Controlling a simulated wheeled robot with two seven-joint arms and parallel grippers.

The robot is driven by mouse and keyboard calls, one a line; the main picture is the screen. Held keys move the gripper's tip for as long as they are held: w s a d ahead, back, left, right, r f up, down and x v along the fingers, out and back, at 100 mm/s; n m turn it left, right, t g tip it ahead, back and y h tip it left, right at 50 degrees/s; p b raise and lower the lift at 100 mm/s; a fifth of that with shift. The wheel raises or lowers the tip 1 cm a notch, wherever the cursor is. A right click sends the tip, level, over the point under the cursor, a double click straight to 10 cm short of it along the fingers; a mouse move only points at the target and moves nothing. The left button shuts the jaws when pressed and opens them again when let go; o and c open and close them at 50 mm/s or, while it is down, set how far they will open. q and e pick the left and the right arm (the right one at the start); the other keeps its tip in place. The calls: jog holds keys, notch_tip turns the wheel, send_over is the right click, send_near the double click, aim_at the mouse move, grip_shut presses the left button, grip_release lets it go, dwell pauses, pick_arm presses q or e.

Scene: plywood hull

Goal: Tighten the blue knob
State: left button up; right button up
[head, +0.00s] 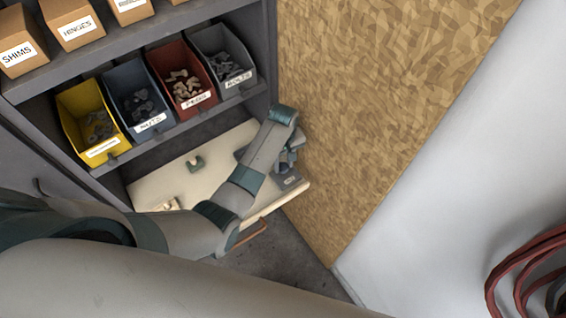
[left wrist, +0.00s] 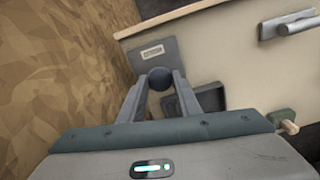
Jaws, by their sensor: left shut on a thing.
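The knob (left wrist: 160,77) shows in the left wrist view as a dark blue-grey round top. It sits between the two fingertips of my left gripper (left wrist: 160,82), which is shut on it. The knob stands by a grey plate with a small label on a cream panel (left wrist: 228,50). In the head view my left gripper (head: 289,158) reaches down to the right end of the cream panel (head: 160,184), and my arm and gripper hide the knob there. My right gripper is not in view.
A plywood wall (head: 370,100) stands close to the right of my left gripper. Yellow (head: 68,118), blue, red and grey bins of small parts sit on a shelf above the panel. A green fitting (head: 195,162) and a grey latch (left wrist: 290,25) are on the panel.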

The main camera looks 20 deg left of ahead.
pick_arm(q)
jog(key=m, duration=0.5)
jog(key=shift+a, duration=0.1)
jog(key=m, duration=0.5)
jog(key=shift+m, duration=0.4)
jog(key=m, duration=0.5)
jog(key=shift+w+r, duration=0.1)
jog(key=m, duration=0.5)
jog(key=shift+m, duration=0.4)
jog(key=m, duration=0.5)
jog(key=shift+w+m, duration=0.1)
jog(key=shift+m, duration=0.2)
jog(key=m, duration=0.3)
jog(key=shift+m, duration=0.3)
jog(key=m+b, duration=0.2)
jog(key=m, duration=0.2)
jog(key=shift+m+b, duration=0.75)
jog(key=shift+m, duration=1.65)
